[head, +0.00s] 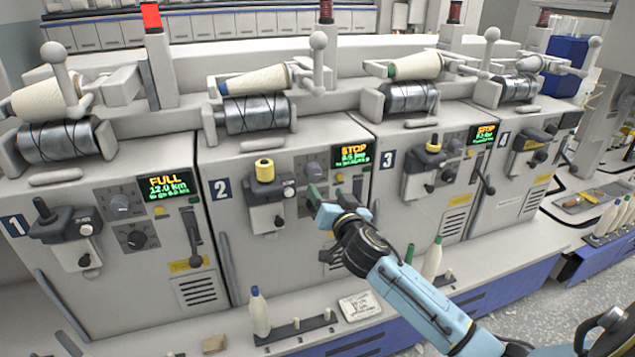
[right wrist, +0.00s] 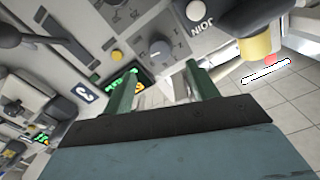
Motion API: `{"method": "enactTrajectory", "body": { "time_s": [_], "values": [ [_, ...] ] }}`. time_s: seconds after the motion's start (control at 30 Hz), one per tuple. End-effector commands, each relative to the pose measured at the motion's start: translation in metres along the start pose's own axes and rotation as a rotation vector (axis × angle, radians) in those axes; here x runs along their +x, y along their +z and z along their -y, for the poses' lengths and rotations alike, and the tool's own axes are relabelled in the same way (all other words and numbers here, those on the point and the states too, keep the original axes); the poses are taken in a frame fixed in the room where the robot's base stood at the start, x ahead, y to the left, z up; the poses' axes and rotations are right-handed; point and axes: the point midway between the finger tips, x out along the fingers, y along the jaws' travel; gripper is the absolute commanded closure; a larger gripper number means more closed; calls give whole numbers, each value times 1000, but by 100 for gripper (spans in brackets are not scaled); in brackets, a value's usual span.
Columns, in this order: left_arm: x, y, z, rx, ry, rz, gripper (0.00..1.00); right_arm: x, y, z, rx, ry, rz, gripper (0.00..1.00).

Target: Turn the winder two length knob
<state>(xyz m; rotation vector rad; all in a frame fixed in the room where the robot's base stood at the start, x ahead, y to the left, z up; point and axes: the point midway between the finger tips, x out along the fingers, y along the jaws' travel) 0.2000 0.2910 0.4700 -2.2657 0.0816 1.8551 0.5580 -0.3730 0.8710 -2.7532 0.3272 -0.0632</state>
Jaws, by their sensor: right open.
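Winder two, marked by a blue number plate (head: 221,188), has a green and yellow display (head: 352,154) reading STOP. Its upper dark knob (head: 312,169) shows just above my right gripper (head: 332,196); a lower knob is mostly hidden behind the gripper. In the right wrist view, the knob nearest the display (right wrist: 160,48) lies beyond the open green fingers of my right gripper (right wrist: 163,92), roughly between them and apart from them. Another knob (right wrist: 120,8) is cut off by the top edge. The knobs' labels are too small to read. My left gripper is not in view.
A yellow button (right wrist: 117,55) sits by the display. Winder three (head: 389,160) stands to the right. A bottle-shaped bobbin (head: 259,312) stands on the ledge below.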

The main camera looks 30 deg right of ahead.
Motion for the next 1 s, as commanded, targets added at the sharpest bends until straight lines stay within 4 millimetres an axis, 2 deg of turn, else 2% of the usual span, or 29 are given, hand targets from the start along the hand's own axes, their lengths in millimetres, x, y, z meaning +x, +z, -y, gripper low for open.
{"method": "enactTrajectory", "body": {
  "time_s": [0.03, 0.2, 0.4, 0.6, 0.87, 1.0],
  "values": [
    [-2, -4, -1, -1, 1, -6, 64, 11, 0, 0, -2, -1, -2, 42],
    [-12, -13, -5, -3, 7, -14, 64, 41, 1, 0, -2, -1, -1, 42],
    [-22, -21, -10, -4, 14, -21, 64, 64, 1, 0, -1, 0, 0, 42],
    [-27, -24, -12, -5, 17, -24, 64, 73, 1, 0, -2, 0, 2, 42],
    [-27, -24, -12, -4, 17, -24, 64, 74, 1, 0, -1, -1, 1, 42],
    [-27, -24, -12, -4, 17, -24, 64, 74, 1, 0, -1, -1, 2, 60]
  ]
}}
